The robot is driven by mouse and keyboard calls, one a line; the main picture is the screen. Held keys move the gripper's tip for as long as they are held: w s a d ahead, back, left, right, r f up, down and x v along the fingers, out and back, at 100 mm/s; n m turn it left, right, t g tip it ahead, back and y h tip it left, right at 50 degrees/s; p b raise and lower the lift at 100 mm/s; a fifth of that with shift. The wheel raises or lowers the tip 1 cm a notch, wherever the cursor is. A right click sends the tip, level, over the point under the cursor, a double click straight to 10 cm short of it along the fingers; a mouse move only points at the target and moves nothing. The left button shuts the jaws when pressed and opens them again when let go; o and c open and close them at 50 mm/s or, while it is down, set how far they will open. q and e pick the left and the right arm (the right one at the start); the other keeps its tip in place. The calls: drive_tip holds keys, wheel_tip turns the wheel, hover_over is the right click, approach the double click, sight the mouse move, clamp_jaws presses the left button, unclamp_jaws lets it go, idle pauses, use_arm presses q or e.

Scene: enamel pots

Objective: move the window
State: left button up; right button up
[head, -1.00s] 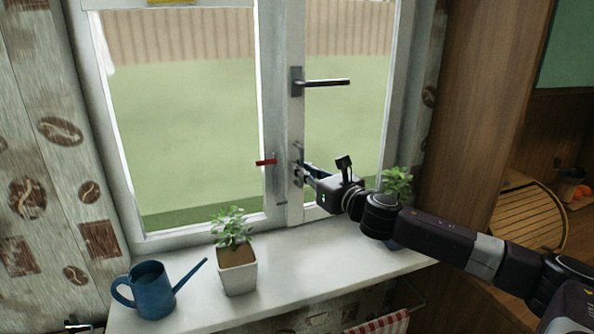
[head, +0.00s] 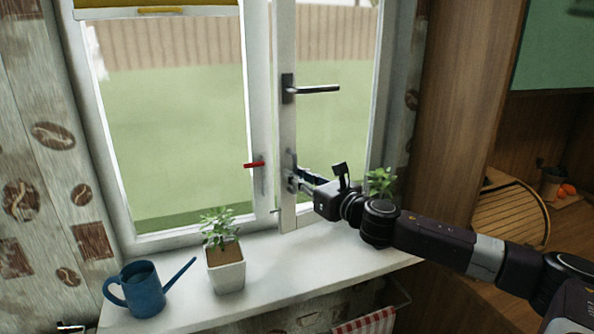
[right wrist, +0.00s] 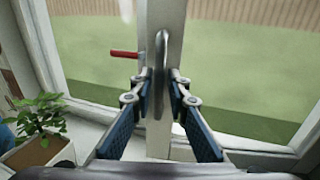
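The white window (head: 287,150) has a left sash (head: 259,120) with a red handle (head: 254,164). Its right sash carries a black lever handle (head: 310,89) and a lower grey metal pull handle (head: 291,165). The right sash looks slightly ajar, its bottom corner standing out over the sill. My right gripper (head: 302,178) is at the pull handle. In the right wrist view, its two blue-padded fingers (right wrist: 161,86) lie on either side of the upright handle (right wrist: 162,55) and close in on it; the contact itself is hard to see. My left gripper is out of view.
On the white sill (head: 300,262) stand a blue watering can (head: 142,290), a potted plant (head: 226,272) left of the sash, and another plant (head: 381,181) behind my right arm. A wooden cabinet side (head: 450,120) borders the window on the right.

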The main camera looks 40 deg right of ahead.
sight(287, 134)
drive_tip(key=shift+w+r, duration=0.1)
drive_tip(key=shift+r, duration=4.95)
drive_tip(key=shift+s+f, duration=0.1)
drive_tip(key=shift+s, duration=0.1)
